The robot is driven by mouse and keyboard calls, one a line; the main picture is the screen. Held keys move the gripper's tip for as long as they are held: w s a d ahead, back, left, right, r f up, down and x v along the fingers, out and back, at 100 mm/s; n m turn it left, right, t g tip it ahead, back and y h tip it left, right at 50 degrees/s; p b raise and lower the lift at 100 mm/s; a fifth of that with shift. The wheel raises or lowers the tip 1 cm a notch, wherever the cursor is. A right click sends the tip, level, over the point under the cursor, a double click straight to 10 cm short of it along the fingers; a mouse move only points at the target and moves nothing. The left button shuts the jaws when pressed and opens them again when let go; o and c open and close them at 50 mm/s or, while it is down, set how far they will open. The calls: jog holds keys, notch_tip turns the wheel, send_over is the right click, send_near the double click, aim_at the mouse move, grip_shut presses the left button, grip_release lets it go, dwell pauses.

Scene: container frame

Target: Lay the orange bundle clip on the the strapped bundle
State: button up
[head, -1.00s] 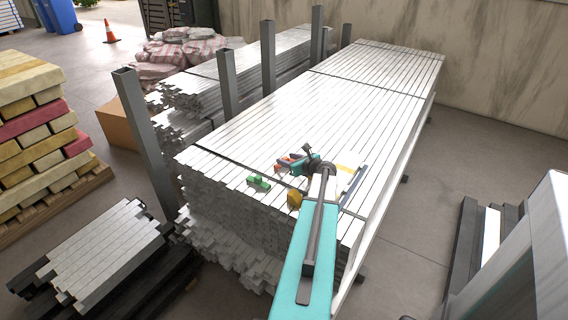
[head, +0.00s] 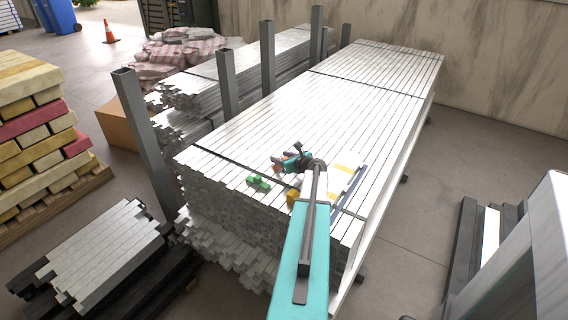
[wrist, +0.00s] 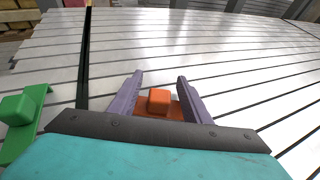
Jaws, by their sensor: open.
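The orange bundle clip (wrist: 159,101) lies on the bars, between my gripper's two purple fingers in the wrist view. My gripper (wrist: 160,77) is open around it, with a gap visible on each side of its raised block. The clip's near part is hidden behind the gripper body. In the head view my gripper (head: 279,164) is low over the near end of the strapped bundle (head: 350,97), a large stack of pale metal bars. A dark strap (wrist: 86,60) crosses the bars left of the clip.
A green clip (head: 258,182) lies left of my gripper, and a yellow object (head: 293,196) lies close to my arm. Grey upright posts (head: 145,140) stand along the bundle's left side. The bundle's far top is clear.

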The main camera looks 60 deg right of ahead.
jog(key=shift+w+d+f, duration=0.2)
jog(key=shift+w+f, duration=0.05)
jog(key=shift+w, duration=0.25)
jog(key=shift+c, duration=0.2)
grip_shut()
